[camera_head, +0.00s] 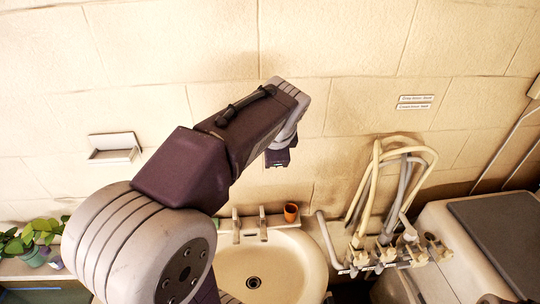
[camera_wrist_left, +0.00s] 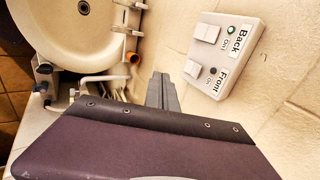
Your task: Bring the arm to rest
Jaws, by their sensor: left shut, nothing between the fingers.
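My left arm comes in from the left in the head view and reaches up over the washbasin. Its gripper (camera_head: 278,158) points down in front of the tiled wall, above the basin's back rim. In the left wrist view the gripper's fingers (camera_wrist_left: 161,92) are together, with nothing between them. They are beside a white switch panel (camera_wrist_left: 225,52) labelled Back and Front, with a green light by Back. A gap to the panel cannot be judged. The panel does not show in the head view. My right gripper is in neither view.
The washbasin (camera_head: 306,262) lies below my arm, with an orange cup (camera_head: 291,212) on its back edge. Hoses (camera_head: 361,190) and valves stand to the right, next to a white appliance (camera_head: 440,228). A plant (camera_head: 38,236) and a wall dish (camera_head: 114,155) are left.

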